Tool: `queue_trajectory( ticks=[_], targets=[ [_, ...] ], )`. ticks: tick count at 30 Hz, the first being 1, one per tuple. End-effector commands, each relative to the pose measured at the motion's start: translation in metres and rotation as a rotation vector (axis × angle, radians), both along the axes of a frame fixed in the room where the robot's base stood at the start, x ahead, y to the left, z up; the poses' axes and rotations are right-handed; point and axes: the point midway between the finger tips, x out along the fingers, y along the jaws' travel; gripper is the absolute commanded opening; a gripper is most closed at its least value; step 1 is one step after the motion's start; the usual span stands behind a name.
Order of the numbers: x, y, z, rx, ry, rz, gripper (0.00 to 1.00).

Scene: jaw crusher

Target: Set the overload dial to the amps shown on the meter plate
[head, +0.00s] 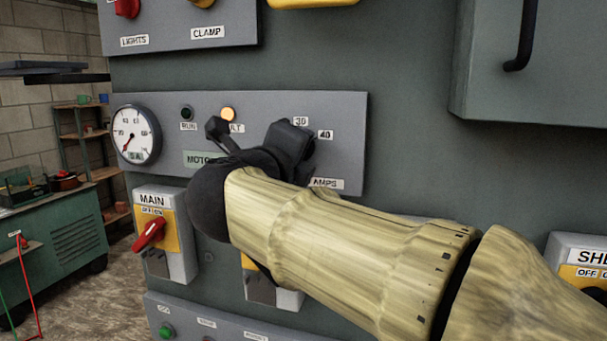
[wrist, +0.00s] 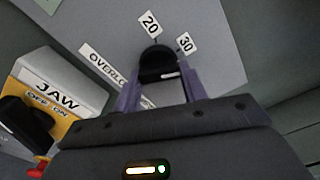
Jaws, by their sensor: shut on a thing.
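The black overload dial (wrist: 155,58) shows in the wrist view between my two fingers, below the number tags 20 (wrist: 150,23) and 30 (wrist: 185,43). My gripper (wrist: 162,70) is shut on this dial. In the head view my gripper (head: 292,143) is at the right part of the grey motor panel (head: 347,140) and hides the dial. The tags 30 (head: 300,121) and 40 (head: 325,134) show above it, and AMPS (head: 326,183) below. I cannot tell which number the dial points at. The green motor plate (head: 198,159) is partly hidden by my gripper, and no amps figure is readable.
A round gauge (head: 136,135) with a red needle is at the panel's left end. A dark lamp (head: 187,112) and a lit amber lamp (head: 228,114) are above the plate. The MAIN switch (head: 150,234) and the JAW switch (wrist: 38,105) are below the panel.

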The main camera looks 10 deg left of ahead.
Motion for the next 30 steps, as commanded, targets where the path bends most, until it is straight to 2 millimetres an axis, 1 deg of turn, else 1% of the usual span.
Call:
queue_trajectory(
  ticks=[1,12,18,24,30],
  targets=[
    [0.0004,0.0003,-0.0086,0.046,-0.001,-0.001,0.19],
    [0.001,0.0018,-0.0101,0.386,-0.026,-0.002,0.19],
    [0.001,0.0026,-0.0093,0.528,-0.035,-0.003,0.19],
    [0.0012,0.0032,-0.0081,0.612,-0.041,-0.004,0.19],
    [0.0012,0.0034,-0.0071,0.643,-0.044,-0.004,0.19]
  ],
)
